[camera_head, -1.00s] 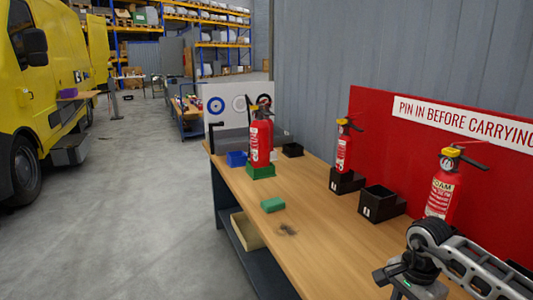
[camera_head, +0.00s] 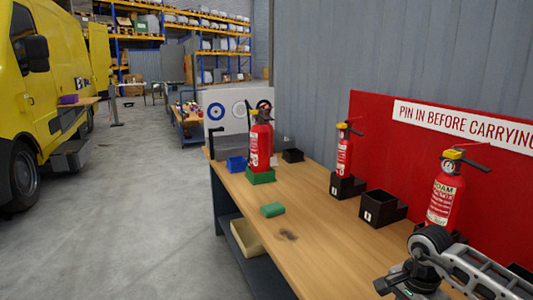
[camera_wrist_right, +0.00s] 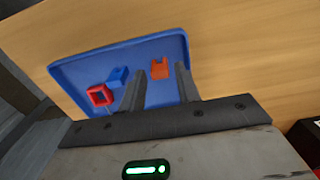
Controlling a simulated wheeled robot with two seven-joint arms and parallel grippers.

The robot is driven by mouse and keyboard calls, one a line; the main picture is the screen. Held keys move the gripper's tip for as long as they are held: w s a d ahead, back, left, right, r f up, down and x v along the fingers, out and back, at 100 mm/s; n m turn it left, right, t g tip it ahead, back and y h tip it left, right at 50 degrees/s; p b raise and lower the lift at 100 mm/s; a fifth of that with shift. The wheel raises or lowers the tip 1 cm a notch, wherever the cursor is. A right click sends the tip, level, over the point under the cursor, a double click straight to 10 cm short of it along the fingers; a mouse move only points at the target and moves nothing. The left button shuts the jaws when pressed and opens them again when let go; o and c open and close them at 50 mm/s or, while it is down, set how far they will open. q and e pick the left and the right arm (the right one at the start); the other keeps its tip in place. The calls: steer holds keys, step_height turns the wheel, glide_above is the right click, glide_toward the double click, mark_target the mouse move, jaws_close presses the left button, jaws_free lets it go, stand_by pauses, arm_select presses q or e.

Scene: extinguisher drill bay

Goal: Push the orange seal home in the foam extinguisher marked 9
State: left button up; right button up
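An orange piece (camera_wrist_right: 160,68), likely the seal, lies on a blue tray (camera_wrist_right: 75,72) in the right wrist view. My right gripper (camera_wrist_right: 158,75) is open above the tray, and the orange piece appears between its fingers, not visibly gripped. In the head view my right arm (camera_head: 432,245) reaches in at the lower right; its fingertips are hidden. A red extinguisher labelled FOAM (camera_head: 444,196) with a yellow collar stands upright behind this arm. Its base is hidden and I cannot read a 9 on it. My left gripper is out of view.
A red square ring (camera_wrist_right: 99,95) and blue piece (camera_wrist_right: 118,76) share the tray. On the bench (camera_head: 325,245) are a red extinguisher on a green stand (camera_head: 260,177), another on a black stand (camera_head: 346,187), a black box (camera_head: 380,210) and green block (camera_head: 272,210).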

jaws_close()
steer(key=shift+r, duration=0.15)
steer(key=shift+r+p, duration=0.85)
steer(key=shift+r, duration=0.55)
steer(key=shift+a, duration=0.1)
